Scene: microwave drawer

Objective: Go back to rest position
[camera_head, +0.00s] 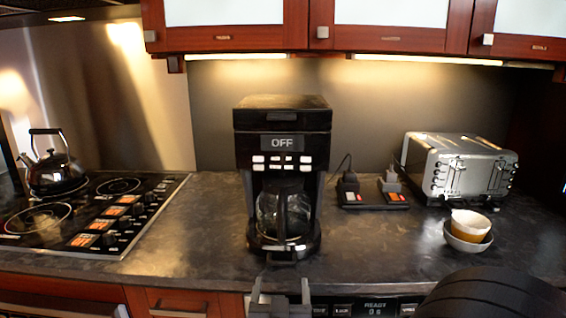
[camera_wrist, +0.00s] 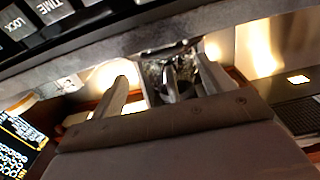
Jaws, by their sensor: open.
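My gripper (camera_head: 280,286) shows at the bottom centre of the head view, low at the counter's front edge and in front of the coffee maker (camera_head: 283,130). Its two fingers stand apart with nothing held between them. In the wrist view the spread fingers of my gripper (camera_wrist: 166,72) point up the picture. A shiny, dark, glassy shape shows beyond them, too unclear to name. The coffee maker stands upright on the counter, its display reads OFF, and a glass carafe (camera_head: 283,215) sits in it.
The counter (camera_head: 190,225) has bare room left of the coffee maker. A stove with a kettle (camera_head: 52,170) is at left. Toaster (camera_head: 462,165), stacked bowls (camera_head: 468,228) and a switch box (camera_head: 372,198) are at right. A keypad panel (camera_wrist: 60,20) is close in the wrist view.

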